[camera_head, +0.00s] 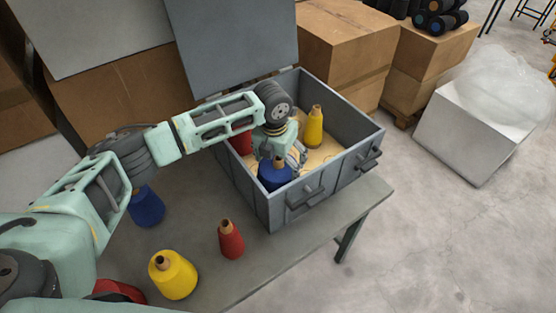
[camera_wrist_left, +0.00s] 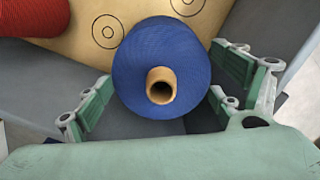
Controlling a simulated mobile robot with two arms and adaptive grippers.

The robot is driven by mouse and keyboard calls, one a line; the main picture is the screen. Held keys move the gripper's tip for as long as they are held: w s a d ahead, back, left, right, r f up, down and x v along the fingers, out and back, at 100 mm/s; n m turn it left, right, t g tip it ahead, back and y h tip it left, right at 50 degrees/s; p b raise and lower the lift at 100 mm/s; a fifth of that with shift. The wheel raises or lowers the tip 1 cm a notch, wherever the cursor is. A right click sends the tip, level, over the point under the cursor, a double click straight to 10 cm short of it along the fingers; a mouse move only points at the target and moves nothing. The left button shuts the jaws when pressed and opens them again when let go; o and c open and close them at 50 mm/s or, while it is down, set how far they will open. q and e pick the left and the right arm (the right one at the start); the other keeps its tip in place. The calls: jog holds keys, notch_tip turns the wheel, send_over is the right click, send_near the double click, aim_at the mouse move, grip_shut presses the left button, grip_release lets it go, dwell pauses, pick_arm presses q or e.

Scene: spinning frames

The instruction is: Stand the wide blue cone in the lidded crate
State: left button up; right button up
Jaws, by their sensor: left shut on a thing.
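The wide blue cone (camera_head: 274,177) is inside the grey crate (camera_head: 318,201), near its front wall, and looks upright. Its tan tip and round blue body (camera_wrist_left: 150,60) fill the middle of the left wrist view. My left gripper (camera_head: 283,161) reaches down into the crate and is shut on this cone, with a green-padded finger on either side (camera_wrist_left: 163,95). The crate's lid (camera_head: 238,45) stands open at the back. The cone's base is hidden, so I cannot tell whether it touches the crate floor. My right gripper is not in view.
In the crate, a narrow yellow cone (camera_head: 314,127) and a red cone (camera_head: 240,142) stand at the back; the floor has ring marks (camera_wrist_left: 107,31). On the table (camera_head: 262,258) are another blue cone (camera_head: 147,208), a wide yellow cone (camera_head: 173,275) and red cones (camera_head: 231,240).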

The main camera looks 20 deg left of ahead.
pick_arm(q)
jog(key=shift+w+f, duration=0.1)
dwell(0.6)
jog(key=o, duration=1.9)
jog(key=shift+c, duration=0.2)
jog(key=shift+o, duration=0.3)
